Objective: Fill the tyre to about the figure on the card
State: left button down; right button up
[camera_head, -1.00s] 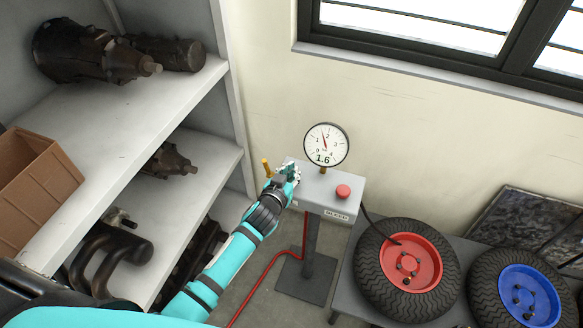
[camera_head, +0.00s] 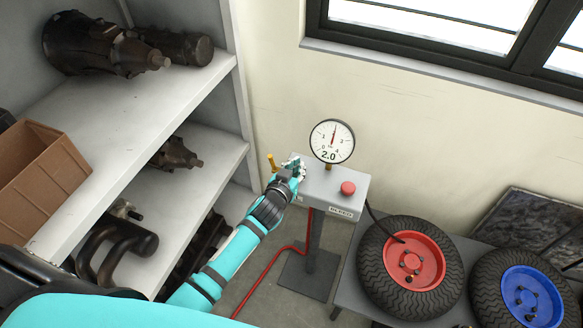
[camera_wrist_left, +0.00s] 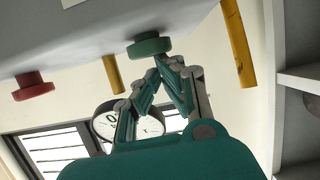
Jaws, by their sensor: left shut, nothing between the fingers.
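The round gauge (camera_head: 332,141) on the grey control box (camera_head: 325,184) shows 2.0, its needle pointing nearly straight up. My left gripper (camera_head: 295,168) is at the box's left end, with its fingers shut and empty. In the left wrist view, the fingertips (camera_wrist_left: 158,62) are at the green button (camera_wrist_left: 149,45) and appear to touch it. The gripper mostly hides that button in the head view. A red button (camera_head: 348,188) is at the box's right, above a label. A dark hose runs from the box to the tyre with the red rim (camera_head: 387,291). I see no readable card. My right gripper is out of view.
A yellow lever or post (camera_head: 271,162) stands beside my left gripper. Shelves (camera_head: 200,100) with dark metal parts and a brown crate (camera_head: 44,172) are at the left. A tyre with a blue rim (camera_head: 483,290) lies on the bench at the right. A red hose (camera_head: 270,272) crosses the floor.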

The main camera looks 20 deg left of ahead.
aim_at(296, 174)
pick_arm(q)
notch_tip(296, 174, up, 4)
jog(key=p, duration=0.3)
jog(key=shift+a, duration=0.1)
jog(key=b+v, duration=0.1)
jog(key=v, duration=0.8)
jog(key=shift+s, duration=0.4)
jog(key=shift+a, duration=0.1)
jog(key=s+a+f+m+g, duration=0.15)
jog(key=s+f, duration=0.35)
jog(key=f, duration=0.5)
jog(key=s+f+g, duration=0.3)
jog(key=s+f, duration=0.2)
jog(key=f, duration=0.5)
jog(key=s+f+g, duration=0.2)
jog(key=s+f, duration=0.3)
jog(key=f, duration=0.5)
jog(key=s+a+f+g, duration=0.1)
jog(key=s+f+g, duration=0.1)
jog(key=s+f, duration=0.3)
jog(key=s+a+f+g, duration=0.1)
jog(key=s+f, duration=0.4)
jog(key=s, duration=0.9)
jog(key=s+a+f+g, duration=0.1)
jog(key=s+f+g, duration=0.2)
jog(key=s, duration=0.6)
notch_tip(296, 174, down, 2)
jog(key=shift+m+g, duration=0.35)
jog(key=shift+m, duration=0.1)
